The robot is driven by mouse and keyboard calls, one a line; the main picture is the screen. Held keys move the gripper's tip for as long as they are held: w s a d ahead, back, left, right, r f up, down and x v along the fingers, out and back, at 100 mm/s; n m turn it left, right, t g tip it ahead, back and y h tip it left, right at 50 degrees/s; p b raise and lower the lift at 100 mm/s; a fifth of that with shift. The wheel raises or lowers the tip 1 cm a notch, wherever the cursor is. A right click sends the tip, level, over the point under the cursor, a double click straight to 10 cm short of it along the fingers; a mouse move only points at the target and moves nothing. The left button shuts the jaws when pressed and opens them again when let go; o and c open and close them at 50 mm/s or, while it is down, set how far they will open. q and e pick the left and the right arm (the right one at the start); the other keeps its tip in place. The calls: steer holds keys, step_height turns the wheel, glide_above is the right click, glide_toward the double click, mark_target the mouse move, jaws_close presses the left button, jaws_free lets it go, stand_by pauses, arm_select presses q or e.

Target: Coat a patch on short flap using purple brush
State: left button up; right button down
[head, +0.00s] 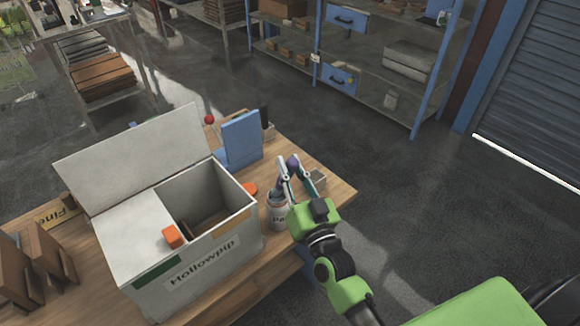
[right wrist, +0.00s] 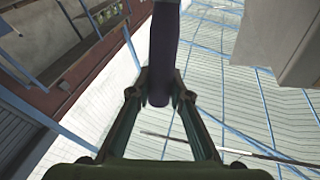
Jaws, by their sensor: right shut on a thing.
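My right gripper (head: 297,170) is shut on the purple brush (head: 292,162) above the right part of the wooden table. The brush's dark purple shaft (right wrist: 163,50) runs between the fingers (right wrist: 165,98) in the right wrist view; its bristles cannot be made out. A large white box (head: 215,262) stands open at the table's middle. One big flap (head: 135,155) is raised at the back left; a flat white panel (head: 135,235) covers its left part. Which is the short flap is unclear.
An orange block (head: 173,236) sits at the panel's edge. A blue stand (head: 240,140) is behind the box, with a red ball (head: 209,119) nearby. Brown wooden holders (head: 45,255) stand at left. The table's right corner (head: 335,190) is mostly clear.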

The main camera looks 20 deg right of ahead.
mark_target(290, 159)
steer(key=shift+r+p, duration=1.75)
steer(key=shift+r, duration=0.35)
